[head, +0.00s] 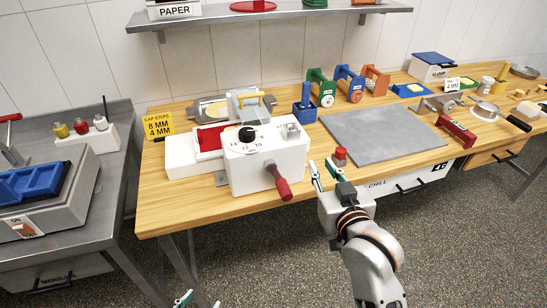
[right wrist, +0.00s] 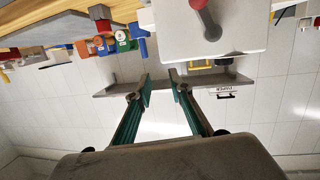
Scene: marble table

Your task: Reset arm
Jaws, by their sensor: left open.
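My right gripper (head: 324,173) is in the middle of the head view, just in front of the wooden table's front edge. In the right wrist view its two teal fingers (right wrist: 162,87) are spread apart with nothing between them. My left gripper (head: 199,301) shows only its fingertips at the bottom edge of the head view, low over the floor. The tips are apart and I see nothing between them. The rest of the left arm is out of view.
A white machine (head: 262,157) with a red-handled lever (head: 283,188) stands left of my right gripper. A small red-topped item (head: 340,155) is close behind the gripper. A grey slab (head: 385,135) lies to the right. A steel bench (head: 105,170) is at left. Floor in front is clear.

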